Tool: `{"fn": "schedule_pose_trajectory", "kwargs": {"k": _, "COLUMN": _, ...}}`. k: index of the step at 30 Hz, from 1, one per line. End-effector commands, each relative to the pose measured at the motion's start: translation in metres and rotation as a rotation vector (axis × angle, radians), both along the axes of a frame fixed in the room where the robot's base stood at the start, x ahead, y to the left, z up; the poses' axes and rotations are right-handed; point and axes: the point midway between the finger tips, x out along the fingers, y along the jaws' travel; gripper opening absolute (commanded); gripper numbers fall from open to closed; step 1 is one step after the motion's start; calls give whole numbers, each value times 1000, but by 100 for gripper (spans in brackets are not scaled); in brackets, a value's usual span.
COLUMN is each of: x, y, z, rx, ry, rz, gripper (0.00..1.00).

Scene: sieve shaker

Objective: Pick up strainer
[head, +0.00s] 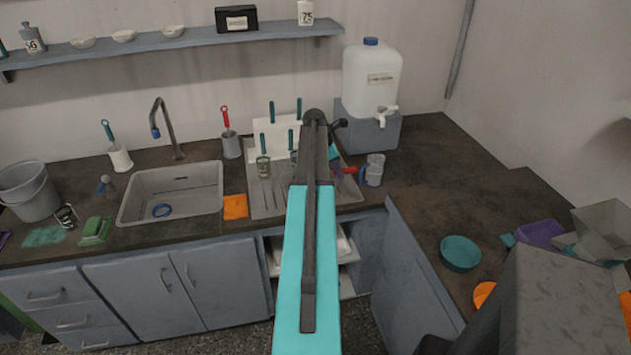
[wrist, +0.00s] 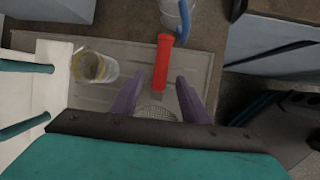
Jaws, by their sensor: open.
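The strainer has a red handle (wrist: 163,62) and a round wire mesh (wrist: 158,112), seen in the wrist view over the grey draining board (wrist: 205,65). Its red handle also shows in the head view (head: 346,171), just right of my arm. My gripper (wrist: 161,78) is open, with one purple finger on each side of the strainer's neck and mesh. The dark gripper body hides the near part of the mesh. I cannot tell whether the fingers touch the strainer. In the head view my arm hides most of the strainer and the gripper.
A clear cup (wrist: 97,68) stands left of the fingers. A grey mug with a blue handle (head: 375,168) stands just beyond the red handle. A white rack with teal-handled tools (head: 273,130) is on the left. A water container (head: 370,80) stands behind; counter at right is partly clear.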

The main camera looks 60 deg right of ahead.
Motion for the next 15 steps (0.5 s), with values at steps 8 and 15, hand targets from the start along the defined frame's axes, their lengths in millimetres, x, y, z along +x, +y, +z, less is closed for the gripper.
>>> {"fn": "schedule_pose_trajectory", "kwargs": {"k": 8, "x": -5, "y": -11, "z": -24, "rx": 1, "ry": 1, "rz": 0, "gripper": 41}}
{"fn": "schedule_pose_trajectory", "kwargs": {"k": 15, "x": -7, "y": -14, "z": -34, "rx": 0, "ry": 0, "rz": -1, "gripper": 41}}
